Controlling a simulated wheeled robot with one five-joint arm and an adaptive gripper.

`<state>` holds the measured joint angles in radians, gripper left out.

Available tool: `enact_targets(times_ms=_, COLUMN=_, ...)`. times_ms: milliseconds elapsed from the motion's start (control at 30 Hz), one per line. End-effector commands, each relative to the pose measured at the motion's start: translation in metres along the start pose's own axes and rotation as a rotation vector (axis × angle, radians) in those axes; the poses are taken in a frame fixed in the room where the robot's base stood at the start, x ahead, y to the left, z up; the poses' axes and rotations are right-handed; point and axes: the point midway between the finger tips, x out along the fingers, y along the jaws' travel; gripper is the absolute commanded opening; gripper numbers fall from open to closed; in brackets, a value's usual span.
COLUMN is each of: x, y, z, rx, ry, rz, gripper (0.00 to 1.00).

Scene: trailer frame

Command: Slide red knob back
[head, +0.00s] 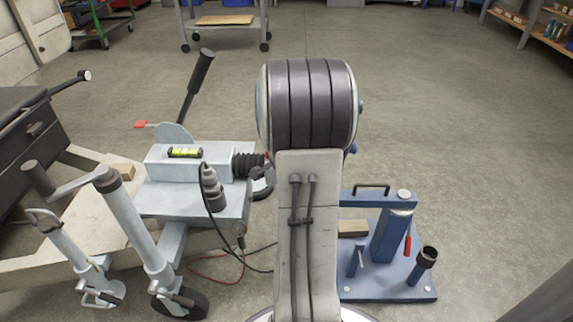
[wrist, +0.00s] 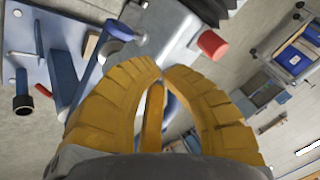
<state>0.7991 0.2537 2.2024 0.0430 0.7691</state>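A red cylindrical knob (wrist: 212,44) shows in the wrist view at the end of a light grey body (wrist: 178,38), above and to the right of my fingertips. My gripper (wrist: 161,74) has yellow ribbed fingers whose tips come together with nothing seen between them. The fingertips look apart from the knob. In the head view my own arm hides the gripper. A small red spot (head: 266,155) shows there beside my arm, by the black bellows (head: 247,164) of the grey trailer coupling (head: 195,160). I cannot tell if it is the same knob.
A blue stand (head: 388,285) with a red-handled part (head: 407,244) is right of my arm. A jockey wheel post (head: 135,225) and loose cables (head: 225,265) are at left. Open floor lies behind.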

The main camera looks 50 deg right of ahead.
Motion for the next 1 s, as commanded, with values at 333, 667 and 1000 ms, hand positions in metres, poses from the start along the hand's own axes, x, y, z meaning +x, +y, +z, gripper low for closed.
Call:
enact_targets(times_ms=333, x=-0.055, y=-0.002, z=-0.003, rx=0.000, ry=0.002, rz=-0.002, gripper=0.00)
enact_targets(times_ms=667, x=-0.086, y=0.000, z=-0.001, rx=0.000, ry=0.001, rz=0.000, gripper=0.00)
enact_targets(times_ms=1000, x=-0.090, y=0.000, z=-0.001, rx=0.000, ry=0.001, rz=0.001, gripper=0.00)
